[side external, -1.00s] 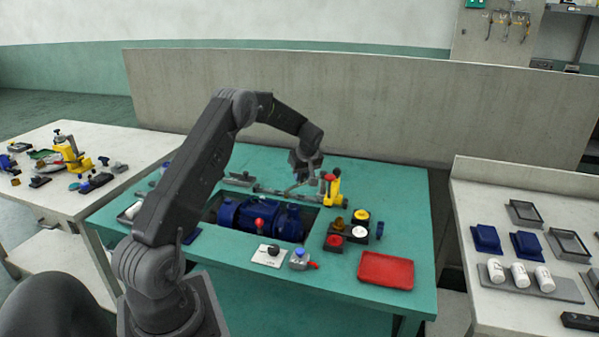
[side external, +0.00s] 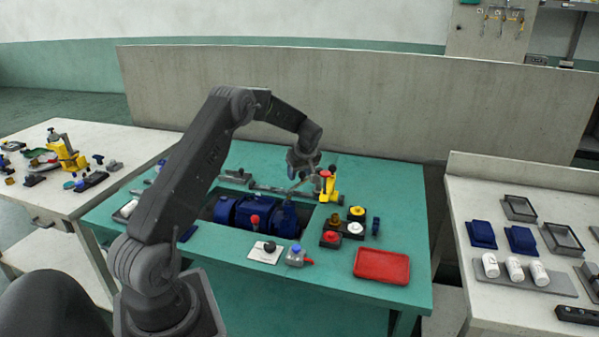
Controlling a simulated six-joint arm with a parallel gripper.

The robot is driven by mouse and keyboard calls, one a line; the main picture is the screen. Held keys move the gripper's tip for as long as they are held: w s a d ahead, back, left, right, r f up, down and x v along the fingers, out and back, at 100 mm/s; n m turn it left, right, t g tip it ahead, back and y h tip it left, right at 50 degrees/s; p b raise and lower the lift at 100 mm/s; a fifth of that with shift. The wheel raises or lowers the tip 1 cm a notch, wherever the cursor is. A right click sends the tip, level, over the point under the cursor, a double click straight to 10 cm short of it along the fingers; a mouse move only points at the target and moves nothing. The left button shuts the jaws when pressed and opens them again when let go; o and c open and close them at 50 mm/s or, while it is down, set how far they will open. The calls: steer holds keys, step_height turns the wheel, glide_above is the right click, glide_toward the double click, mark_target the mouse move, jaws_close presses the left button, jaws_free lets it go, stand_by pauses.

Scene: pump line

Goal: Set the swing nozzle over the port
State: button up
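A small yellow stand with a red top (side external: 327,186) is upright on the teal table's far side. A thin grey bar (side external: 298,186) beside it, under my gripper, looks like the swing nozzle, but it is too small to be sure. My gripper (side external: 303,173) points down just left of the stand's top, close above the bar. Its fingers are too small and dark to show whether they are open or touch the bar. I cannot pick out the port. A blue pump body (side external: 257,215) sits in the table's recess, partly behind my arm.
Nearer on the table (side external: 330,285) are a black block with coloured buttons (side external: 343,231), a red tray (side external: 381,266), a white plate with a black knob (side external: 265,252) and a small grey-blue valve (side external: 296,257). Cluttered white benches stand left and right (side external: 510,300).

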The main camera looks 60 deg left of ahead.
steer(key=shift+r, duration=0.1)
steer(key=v, duration=1.3)
steer(key=shift+d+r, duration=0.2)
steer(key=shift+r, duration=0.1)
steer(key=s+d+r+m+t, duration=0.1)
steer(key=s+d+r+m, duration=0.2)
steer(key=d, duration=0.3)
steer(key=s+d+r+m+t+h, duration=0.1)
steer(key=s+d+r+m, duration=0.1)
steer(key=d+r, duration=0.35)
steer(key=s+d+r+m+t, duration=0.1)
steer(key=s+d+r+m, duration=0.15)
steer(key=d, duration=0.55)
steer(key=s+d+f+m+t+h, duration=0.1)
steer(key=s+d+m, duration=0.2)
steer(key=s+d, duration=0.2)
steer(key=s+d+f+m+t+h, duration=0.1)
steer(key=s+d+m, duration=0.3)
steer(key=s, duration=0.3)
steer(key=s+d+f+m+h, duration=0.1)
steer(key=s+d+m, duration=0.2)
steer(key=s+d, duration=0.3)
steer(key=shift+s+f+m+t, duration=0.35)
steer(key=shift+s+f+t, duration=0.05)
steer(key=shift+s, duration=0.15)
